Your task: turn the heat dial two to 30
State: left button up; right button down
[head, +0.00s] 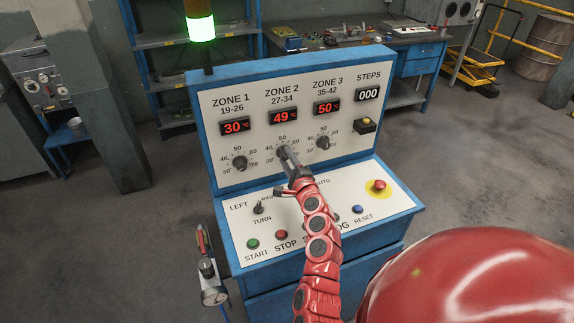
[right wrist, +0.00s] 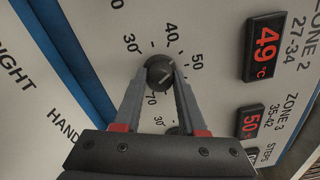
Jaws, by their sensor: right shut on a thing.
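The zone 2 heat dial (right wrist: 157,70) is a dark round knob with a light pointer line, on the white panel under the ZONE 2 label. In the right wrist view its pointer aims close to the 50 mark. My right gripper (head: 286,158) is shut on this dial, one finger on each side, and partly hides it in the head view. The zone 2 display (head: 284,117) reads 49 °C in red; it also shows in the right wrist view (right wrist: 266,50). My left gripper is not in view.
The zone 1 dial (head: 239,163) and zone 3 dial (head: 323,143) sit either side; their displays read 30 and 50. Below, the sloped desk carries a turn switch (head: 258,208), a green start button (head: 253,244), a red stop button (head: 281,235) and an emergency button (head: 379,186).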

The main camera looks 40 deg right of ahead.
jog(key=shift+f+n+b, duration=0.25)
jog(key=shift+n+b, duration=0.15)
jog(key=shift+n, duration=0.2)
jog(key=n+b, duration=1.4)
jog(key=b, duration=0.2)
jog(key=shift+f+b, duration=0.15)
jog(key=shift+b, duration=0.2)
jog(key=shift+r+n+b, duration=0.2)
jog(key=shift+n+b, duration=1)
jog(key=shift+b, duration=0.05)
jog(key=shift+c, duration=2.4)
grip_release()
jog(key=shift+r, duration=0.1)
